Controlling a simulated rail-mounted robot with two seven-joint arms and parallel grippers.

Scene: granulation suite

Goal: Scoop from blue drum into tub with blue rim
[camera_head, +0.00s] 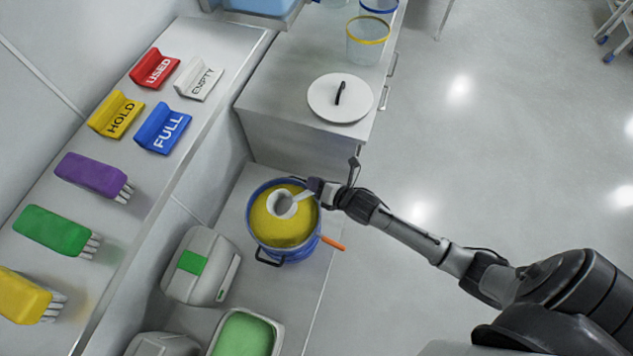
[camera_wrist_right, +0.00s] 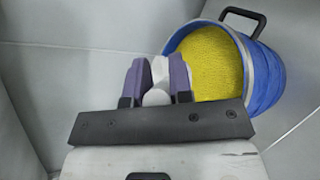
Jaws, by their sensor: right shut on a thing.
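The blue drum (camera_head: 300,254) stands open on a low grey surface and holds yellow powder (camera_head: 281,230). My right gripper (camera_head: 316,188) is at the drum's upper right rim, shut on the handle of a white scoop (camera_head: 272,204). The scoop's round head is over the powder; I cannot tell whether it touches it or holds any. In the right wrist view the purple fingers (camera_wrist_right: 157,82) grip the pale handle, with the drum (camera_wrist_right: 266,75) to the right. The tub with blue rim (camera_head: 379,7) is cut off at the top edge. My left gripper is out of view.
A tub with yellow rim (camera_head: 367,40) stands on the counter (camera_head: 285,88), just in front of the blue-rimmed one. A white lid (camera_head: 327,103) with a black handle lies nearer. An orange handle (camera_head: 333,243) sticks out beside the drum. A grey container (camera_head: 203,266) stands left.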

